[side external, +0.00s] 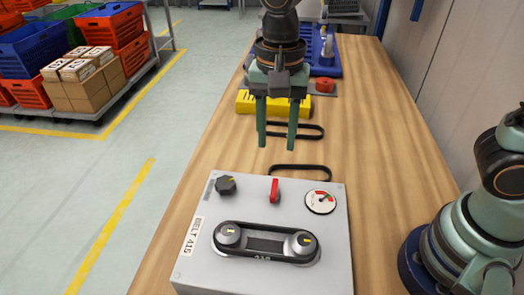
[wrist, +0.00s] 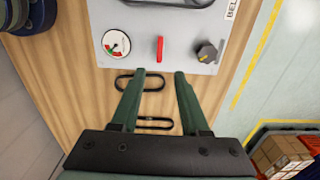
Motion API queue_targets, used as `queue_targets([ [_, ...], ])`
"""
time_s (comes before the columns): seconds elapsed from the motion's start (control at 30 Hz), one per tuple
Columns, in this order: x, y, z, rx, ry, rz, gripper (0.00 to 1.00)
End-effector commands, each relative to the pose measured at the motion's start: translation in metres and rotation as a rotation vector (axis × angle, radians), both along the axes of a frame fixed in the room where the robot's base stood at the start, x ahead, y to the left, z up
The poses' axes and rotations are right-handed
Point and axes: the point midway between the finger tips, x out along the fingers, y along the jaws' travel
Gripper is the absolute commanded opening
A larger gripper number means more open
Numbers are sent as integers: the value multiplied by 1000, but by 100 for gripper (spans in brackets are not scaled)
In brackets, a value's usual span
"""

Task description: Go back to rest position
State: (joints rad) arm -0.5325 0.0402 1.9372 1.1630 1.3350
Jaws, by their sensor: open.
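My gripper (side external: 277,140) hangs over the wooden bench, behind the grey control box (side external: 262,280). Its two green fingers point down, apart, with nothing between them. In the wrist view, my gripper (wrist: 160,75) shows both fingers spread, with the bare bench and parts of two black belts between and beside them. The control box also shows at the top of the wrist view (wrist: 180,60). A black belt (side external: 270,254) runs around two pulleys on the box. The box also carries a red lever (side external: 275,190), a black knob (side external: 226,185) and a dial (side external: 321,201).
Two loose black belts lie on the bench (side external: 390,150), one near the box (side external: 300,167), one farther back (side external: 312,127). A yellow block (side external: 245,103), a red part (side external: 325,85) and a blue tray (side external: 330,65) stand behind. Totes and cartons (side external: 80,82) sit on a rack at left.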

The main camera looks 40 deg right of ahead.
Motion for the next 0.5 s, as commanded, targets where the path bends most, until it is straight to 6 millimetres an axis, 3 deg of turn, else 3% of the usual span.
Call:
queue_targets([
  [0.37, 0, -1, 3, 1, -1, 2, 45],
  [0.5, 2, -17, 10, 18, -36, 52, 45],
])
